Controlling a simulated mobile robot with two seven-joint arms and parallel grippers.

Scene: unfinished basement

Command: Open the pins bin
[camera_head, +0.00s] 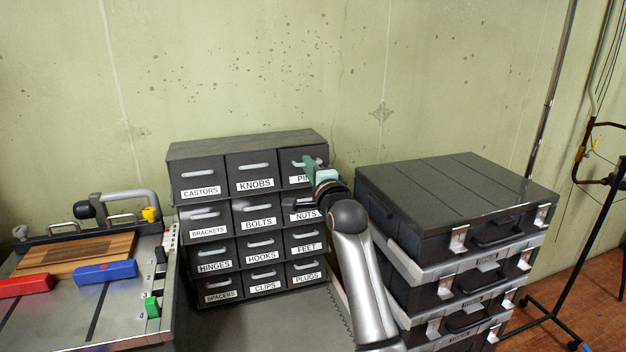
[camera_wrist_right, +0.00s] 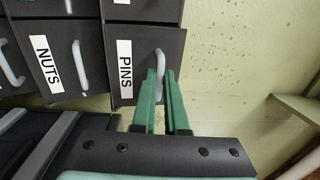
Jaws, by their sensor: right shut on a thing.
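The dark pins bin (camera_head: 291,155) is the top right drawer of a small drawer cabinet (camera_head: 245,145) in the head view. Its label is partly covered by my right gripper (camera_head: 311,164). In the right wrist view the pins bin (camera_wrist_right: 120,92) shows its full label and a light grey bar handle (camera_wrist_right: 160,58). The green fingers of my right gripper (camera_wrist_right: 164,74) are at this handle, one on each side, and shut on it. The bin front looks about level with its neighbours. My left gripper is not in view.
A stack of dark cases (camera_head: 455,205) stands close to the right of the cabinet and my right arm. On the left is a workbench (camera_head: 110,310) with a wooden board (camera_head: 75,255) and red and blue blocks. The wall (camera_head: 240,70) is close behind the cabinet.

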